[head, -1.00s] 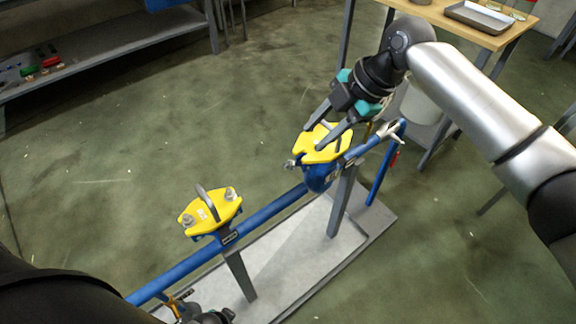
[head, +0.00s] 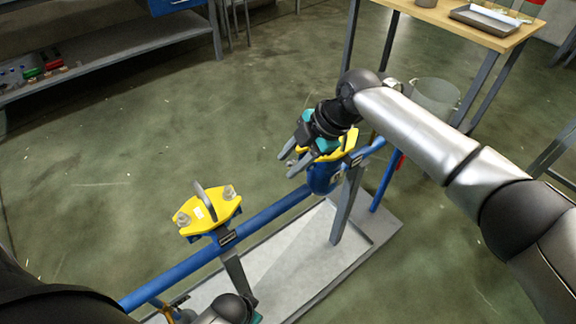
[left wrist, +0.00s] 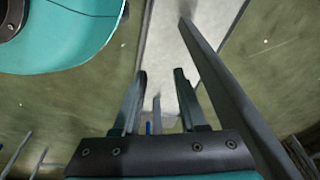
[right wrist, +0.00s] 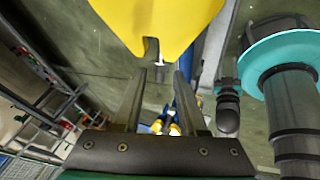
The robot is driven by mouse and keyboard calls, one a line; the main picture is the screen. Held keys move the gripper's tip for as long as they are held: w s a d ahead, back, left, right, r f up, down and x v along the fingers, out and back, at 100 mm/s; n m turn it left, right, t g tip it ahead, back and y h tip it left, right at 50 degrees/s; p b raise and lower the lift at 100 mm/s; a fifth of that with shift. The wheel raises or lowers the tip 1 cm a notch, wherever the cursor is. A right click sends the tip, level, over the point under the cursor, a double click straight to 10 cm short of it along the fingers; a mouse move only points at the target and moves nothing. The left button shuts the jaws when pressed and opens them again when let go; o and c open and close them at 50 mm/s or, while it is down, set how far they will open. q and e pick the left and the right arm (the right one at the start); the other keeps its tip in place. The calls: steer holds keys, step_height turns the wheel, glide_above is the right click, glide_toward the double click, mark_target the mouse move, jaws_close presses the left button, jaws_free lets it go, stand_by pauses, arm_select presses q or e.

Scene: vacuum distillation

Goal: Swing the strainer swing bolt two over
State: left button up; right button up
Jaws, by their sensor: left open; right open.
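The far strainer's yellow cover (head: 342,146) sits over a blue body (head: 322,178), partly hidden by my right gripper (head: 289,165). That gripper is open at the cover's left edge, fingers pointing down-left. In the right wrist view the yellow cover (right wrist: 165,20) fills the top, and a dark bolt-like piece (right wrist: 151,50) shows under its edge, just beyond the open fingertips (right wrist: 161,74). I cannot tell which swing bolt this is. The near strainer's yellow cover (head: 208,212) has a handle and two nuts. My left gripper (left wrist: 160,75) is open and empty beside a grey post (left wrist: 205,60).
A blue pipe (head: 270,213) joins both strainers above a grey base plate (head: 315,265). A wooden table (head: 450,22) with a tray stands at the back right, and a bucket (head: 436,95) is beside it.

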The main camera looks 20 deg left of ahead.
steer(key=shift+x, duration=0.75)
jaws_close()
